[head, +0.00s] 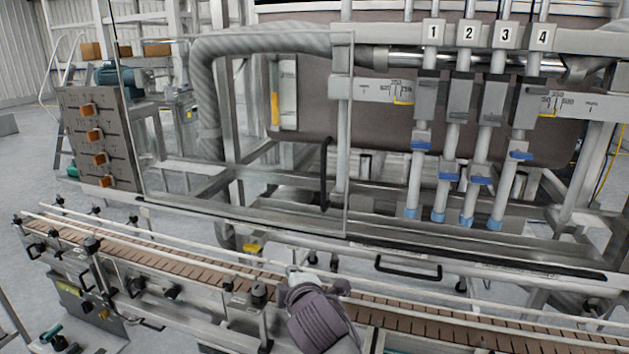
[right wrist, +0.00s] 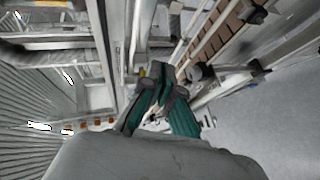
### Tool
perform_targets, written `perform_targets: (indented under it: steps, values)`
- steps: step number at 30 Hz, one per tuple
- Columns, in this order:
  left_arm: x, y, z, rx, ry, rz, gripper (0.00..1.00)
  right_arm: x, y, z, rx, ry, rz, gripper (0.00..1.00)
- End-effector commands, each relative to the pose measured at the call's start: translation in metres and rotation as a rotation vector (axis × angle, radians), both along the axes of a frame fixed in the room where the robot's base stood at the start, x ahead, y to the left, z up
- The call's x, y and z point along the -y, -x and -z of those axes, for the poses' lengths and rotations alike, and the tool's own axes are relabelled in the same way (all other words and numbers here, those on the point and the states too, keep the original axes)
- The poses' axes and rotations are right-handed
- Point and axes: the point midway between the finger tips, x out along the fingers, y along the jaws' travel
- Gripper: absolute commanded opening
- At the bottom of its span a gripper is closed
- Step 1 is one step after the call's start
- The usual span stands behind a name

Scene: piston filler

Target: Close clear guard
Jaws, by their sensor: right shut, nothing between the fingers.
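The clear guard (head: 240,120) is a see-through panel on the front of the filler in the head view. It has thin edges and a dark upright handle (head: 325,172) near its right edge. The filling nozzles to its right stand with no clear sheet that I can make out in front of them. My right gripper (head: 299,276) is low in front of the guard, over the conveyor, apart from the handle. Its fingers are partly hidden by its wrist in the head view. In the right wrist view its green-padded fingers (right wrist: 160,82) are shut and empty. My left gripper does not show.
A conveyor (head: 190,262) with rails and brackets runs along the front. A dark horizontal handle (head: 408,268) sits low on the frame. Several blue-tipped nozzles (head: 440,215) hang at the right. A control panel (head: 98,138) with orange switches stands at the left.

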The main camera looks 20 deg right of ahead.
Motion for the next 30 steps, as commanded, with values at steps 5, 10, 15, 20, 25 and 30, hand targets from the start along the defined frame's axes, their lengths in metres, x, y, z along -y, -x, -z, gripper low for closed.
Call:
perform_targets:
  steps: [5,10,15,20,25,30]
  values:
    - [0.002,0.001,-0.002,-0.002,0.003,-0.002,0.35,-0.002,0.043,-0.148,0.227,0.148,-0.016,0.0]
    - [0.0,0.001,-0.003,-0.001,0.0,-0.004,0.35,0.001,0.073,-0.199,0.313,0.211,-0.01,0.0]
    - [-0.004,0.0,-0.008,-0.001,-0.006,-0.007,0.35,0.003,0.065,-0.206,0.321,0.222,-0.006,0.0]
    - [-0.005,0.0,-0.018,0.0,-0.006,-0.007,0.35,0.007,0.034,-0.208,0.32,0.222,-0.005,0.0]
    - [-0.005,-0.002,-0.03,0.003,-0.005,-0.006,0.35,0.01,-0.004,-0.208,0.319,0.219,-0.007,0.0]
    - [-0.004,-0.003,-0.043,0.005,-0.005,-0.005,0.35,0.024,-0.017,-0.207,0.32,0.219,-0.005,0.0]
